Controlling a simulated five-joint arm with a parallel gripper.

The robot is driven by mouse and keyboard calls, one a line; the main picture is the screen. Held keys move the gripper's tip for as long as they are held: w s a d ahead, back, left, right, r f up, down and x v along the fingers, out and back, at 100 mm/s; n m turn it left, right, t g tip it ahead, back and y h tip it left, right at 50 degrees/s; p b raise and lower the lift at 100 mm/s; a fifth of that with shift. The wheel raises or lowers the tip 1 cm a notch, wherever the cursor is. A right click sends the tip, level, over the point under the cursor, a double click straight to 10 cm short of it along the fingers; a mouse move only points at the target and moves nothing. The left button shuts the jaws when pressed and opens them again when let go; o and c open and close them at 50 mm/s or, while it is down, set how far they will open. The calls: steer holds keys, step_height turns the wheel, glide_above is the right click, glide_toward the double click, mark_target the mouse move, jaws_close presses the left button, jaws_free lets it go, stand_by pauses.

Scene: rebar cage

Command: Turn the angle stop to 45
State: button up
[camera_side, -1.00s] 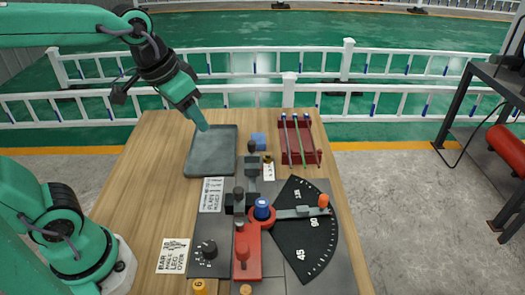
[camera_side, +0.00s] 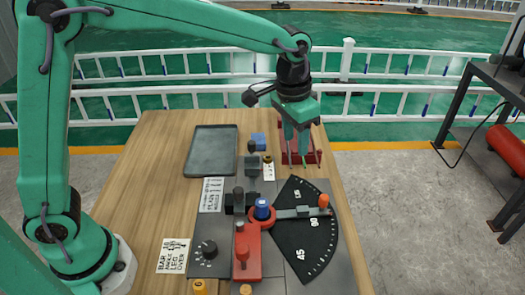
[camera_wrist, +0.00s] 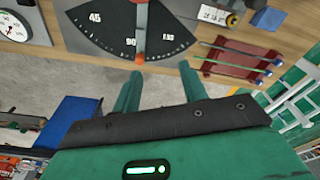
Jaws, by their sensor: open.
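The angle stop is a grey arm (camera_side: 298,212) with an orange knob (camera_side: 323,201) at its outer end. It pivots at a red hub with a blue top (camera_side: 262,209) and lies across the black fan-shaped dial (camera_side: 300,245). In the wrist view the orange knob (camera_wrist: 140,57) sits by the middle mark, which looks like 90; the 45 mark is to its left on the dial (camera_wrist: 105,35). My gripper (camera_side: 302,163) is above the far right of the bench, beyond the dial. In the wrist view its fingers (camera_wrist: 160,88) are apart and empty, close to the knob in the picture.
A red rack with green bars (camera_wrist: 242,60) stands behind the dial, partly hidden by my gripper in the side view. A grey tray (camera_side: 211,152) and a blue block (camera_side: 258,139) lie at the back. A red lever block (camera_side: 247,255) stands left of the dial.

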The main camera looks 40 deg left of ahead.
steer(key=m+g, duration=0.1)
glide_above(324, 197)
step_height(324, 197, down, 8)
steer(key=shift+w+r, duration=0.1)
steer(key=shift+r, duration=0.1)
steer(key=shift+f, duration=3.9)
jaws_close()
